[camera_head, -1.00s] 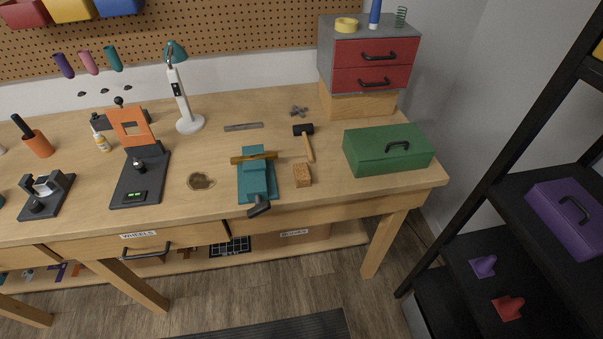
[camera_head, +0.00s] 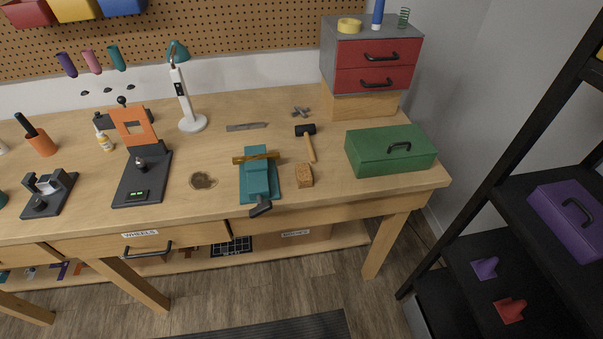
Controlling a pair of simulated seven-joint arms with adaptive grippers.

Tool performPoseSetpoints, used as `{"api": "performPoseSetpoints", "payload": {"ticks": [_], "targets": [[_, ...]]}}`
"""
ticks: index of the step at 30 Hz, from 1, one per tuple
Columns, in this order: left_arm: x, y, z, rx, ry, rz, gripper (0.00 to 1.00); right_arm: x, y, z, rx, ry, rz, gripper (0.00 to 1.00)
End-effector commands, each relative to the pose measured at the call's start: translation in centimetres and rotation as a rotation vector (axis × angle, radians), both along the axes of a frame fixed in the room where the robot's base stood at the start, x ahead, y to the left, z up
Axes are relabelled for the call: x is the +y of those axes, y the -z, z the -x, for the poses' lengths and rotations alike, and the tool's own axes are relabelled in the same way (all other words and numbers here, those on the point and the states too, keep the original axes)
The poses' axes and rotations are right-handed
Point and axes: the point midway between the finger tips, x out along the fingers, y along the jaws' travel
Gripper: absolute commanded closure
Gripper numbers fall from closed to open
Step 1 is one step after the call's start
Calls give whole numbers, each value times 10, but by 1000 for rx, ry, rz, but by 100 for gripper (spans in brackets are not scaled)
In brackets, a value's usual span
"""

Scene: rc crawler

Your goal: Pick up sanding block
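The likely sanding block is a small orange-brown block (camera_head: 305,176) with a speckled top. It stands on the wooden workbench (camera_head: 330,198) near the front edge, just right of the teal vise (camera_head: 259,178) and apart from it. Neither of my grippers shows in the head view.
A hammer (camera_head: 308,143) lies behind the block, and a green toolbox (camera_head: 390,150) stands to its right. A red drawer cabinet (camera_head: 375,65) is at the back right. A dark shelf with a purple case (camera_head: 562,213) stands far right. Bare bench top lies between block and toolbox.

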Motion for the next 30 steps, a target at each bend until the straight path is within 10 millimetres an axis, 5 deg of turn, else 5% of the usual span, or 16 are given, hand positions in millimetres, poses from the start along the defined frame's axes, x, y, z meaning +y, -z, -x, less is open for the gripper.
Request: {"api": "performPoseSetpoints", "payload": {"ticks": [11, 21, 30], "targets": [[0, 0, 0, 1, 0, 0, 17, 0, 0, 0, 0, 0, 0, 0], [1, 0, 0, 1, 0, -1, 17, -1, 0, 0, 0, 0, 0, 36], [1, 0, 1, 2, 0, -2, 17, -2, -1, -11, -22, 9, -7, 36]]}}
